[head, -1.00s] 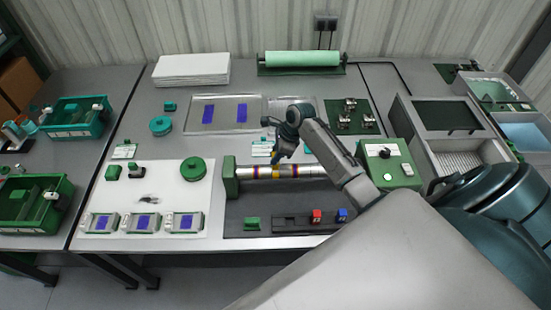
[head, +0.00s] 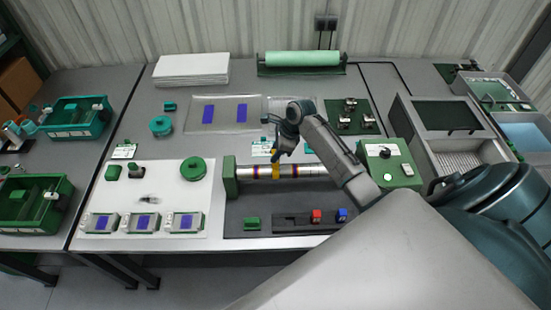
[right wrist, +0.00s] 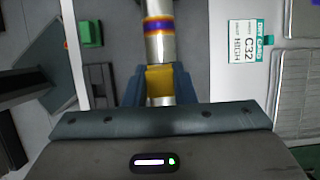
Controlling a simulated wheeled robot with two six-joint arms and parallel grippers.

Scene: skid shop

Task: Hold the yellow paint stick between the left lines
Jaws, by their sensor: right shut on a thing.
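My right gripper (head: 276,153) is over the silver roller (head: 315,171), coming in from behind it. It is shut on the yellow paint stick (right wrist: 160,80), which sits between the blue fingers in the right wrist view. The stick's low end (head: 276,171) looks to be at the roller surface; I cannot tell whether it touches. A left purple band with orange edges (right wrist: 158,25) rings the roller on the left side of the stick. Another purple band (head: 296,170) is to its right. My left gripper is not in view.
A green end block (head: 231,177) and a green control box (head: 389,165) flank the roller. In front lie a small green block (head: 251,223), a red block (head: 316,216) and a blue block (head: 341,214). A white board (head: 150,175) with several devices is at left.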

